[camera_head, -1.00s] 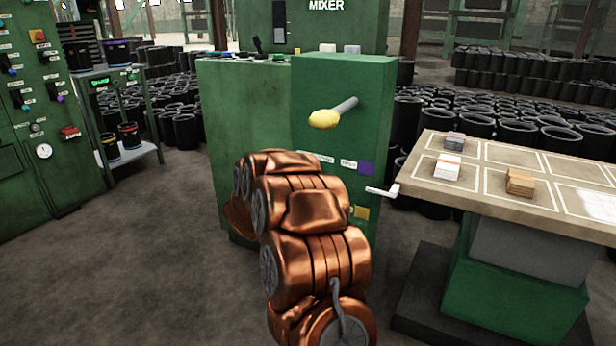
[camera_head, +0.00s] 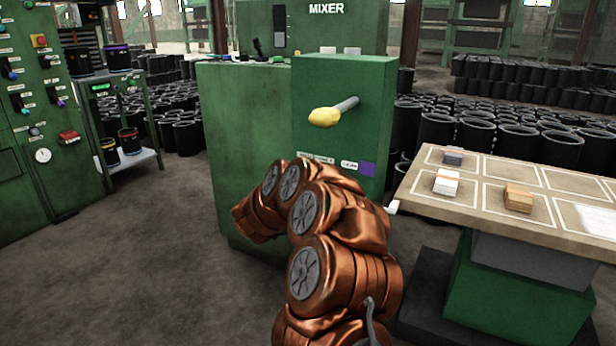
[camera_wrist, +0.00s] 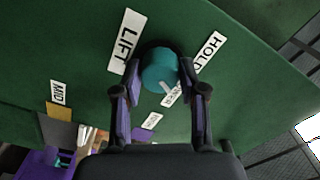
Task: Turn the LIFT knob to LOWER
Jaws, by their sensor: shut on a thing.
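In the wrist view, the teal round knob (camera_wrist: 157,64) sits on the green panel between my two fingers. The LIFT label (camera_wrist: 126,41) is at its upper left and the HOLD label (camera_wrist: 212,52) at its upper right. A third label (camera_wrist: 178,92), partly hidden and seeming to end in "ER", lies just below the knob. A pale mark on the knob's lower edge points down and right towards that label. My gripper (camera_wrist: 160,92) is shut on the knob, one finger on each side. In the head view my arm hides the gripper and the knob.
A green cabinet (camera_head: 345,95) with a yellow-tipped lever (camera_head: 325,117) stands beside my arm. A table (camera_head: 430,187) with small stacks is at right. Shelves of cans (camera_head: 128,138) stand at left. The floor at left is clear.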

